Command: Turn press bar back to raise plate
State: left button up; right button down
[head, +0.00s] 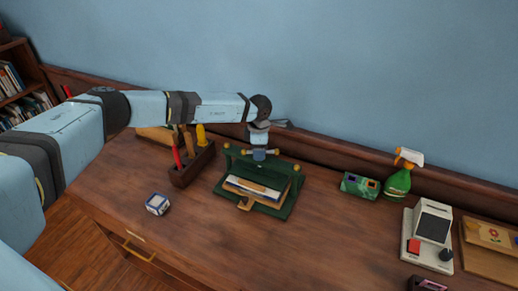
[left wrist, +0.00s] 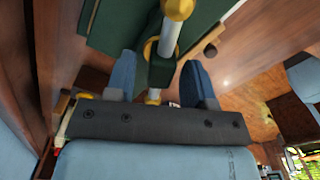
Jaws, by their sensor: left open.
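The green press (head: 285,207) stands on the desk with a small stack of books or papers (head: 250,189) in it. Its press bar (head: 271,153) has a gold knob at each end and lies across the top of the press. My left gripper (head: 259,155) is over the bar from above, and it hides the bar's middle. In the left wrist view my open left gripper (left wrist: 163,78) has its two blue fingers on either side of the pale bar (left wrist: 169,40). I cannot tell if they touch it. The plate is mostly hidden. My right gripper is out of view.
A wooden tool caddy (head: 190,170) stands left of the press, and a small blue-white box (head: 158,204) lies in front of it. To the right are a green patterned box (head: 360,186), a spray bottle (head: 398,182) and a grey device (head: 428,238). The desk's front is mostly clear.

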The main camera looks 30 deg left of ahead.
pick_arm(q)
jog(key=shift+f, duration=0.15)
grip_shut()
jog(key=shift+n, duration=0.3)
